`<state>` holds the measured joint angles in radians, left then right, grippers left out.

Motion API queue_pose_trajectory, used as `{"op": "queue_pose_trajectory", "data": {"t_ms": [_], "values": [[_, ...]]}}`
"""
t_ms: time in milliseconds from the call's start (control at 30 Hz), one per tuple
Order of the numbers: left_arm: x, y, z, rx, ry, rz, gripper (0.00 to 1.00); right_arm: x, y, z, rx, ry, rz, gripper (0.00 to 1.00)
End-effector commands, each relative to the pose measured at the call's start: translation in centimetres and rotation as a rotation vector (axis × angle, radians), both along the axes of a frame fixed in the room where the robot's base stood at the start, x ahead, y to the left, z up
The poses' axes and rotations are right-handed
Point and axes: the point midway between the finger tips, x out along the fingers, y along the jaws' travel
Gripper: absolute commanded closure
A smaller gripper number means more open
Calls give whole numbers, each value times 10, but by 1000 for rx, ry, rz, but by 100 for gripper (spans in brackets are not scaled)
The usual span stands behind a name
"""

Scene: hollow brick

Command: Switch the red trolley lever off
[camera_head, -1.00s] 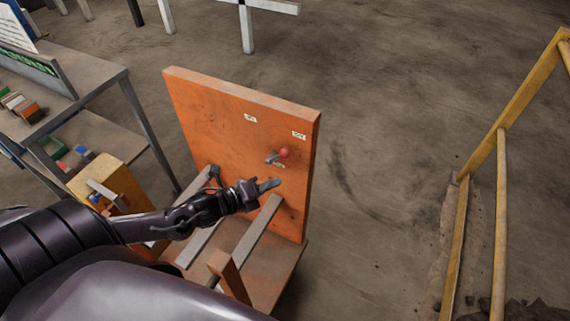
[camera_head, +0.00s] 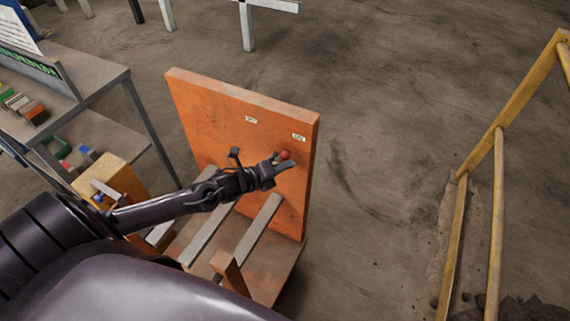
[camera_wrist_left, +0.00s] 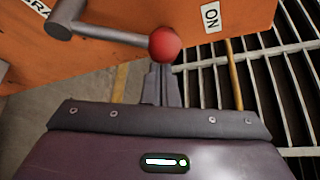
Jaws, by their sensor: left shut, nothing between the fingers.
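The orange trolley panel (camera_head: 220,115) stands upright and carries a lever with a red ball knob (camera_head: 284,155). In the left wrist view, the grey lever arm (camera_wrist_left: 110,35) runs from its pivot at the left to the red knob (camera_wrist_left: 165,44). An ON label (camera_wrist_left: 211,17) sits right of the knob; in the head view a label (camera_head: 299,137) is at the panel's upper right and another (camera_head: 251,120) is further left. My left gripper (camera_head: 287,165) is shut and empty, its fingertips right at the knob. I cannot tell whether they touch it. My right gripper is out of view.
The trolley bed (camera_head: 270,275) with grey bars lies below my left arm. A grey workbench (camera_head: 95,75) with blocks stands at the left. A yellow railing (camera_head: 499,220) stands at the right. The floor between panel and railing is open.

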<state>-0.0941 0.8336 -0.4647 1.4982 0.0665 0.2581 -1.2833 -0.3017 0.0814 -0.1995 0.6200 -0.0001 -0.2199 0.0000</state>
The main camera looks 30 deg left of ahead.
Motion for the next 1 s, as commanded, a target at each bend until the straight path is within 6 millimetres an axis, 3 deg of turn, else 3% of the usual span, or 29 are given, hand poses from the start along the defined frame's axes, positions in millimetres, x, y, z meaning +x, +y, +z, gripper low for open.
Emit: {"op": "queue_pose_trajectory", "data": {"t_ms": [1000], "values": [[0, 11, 10, -144, -11, 3, 100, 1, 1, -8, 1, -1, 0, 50]]}}
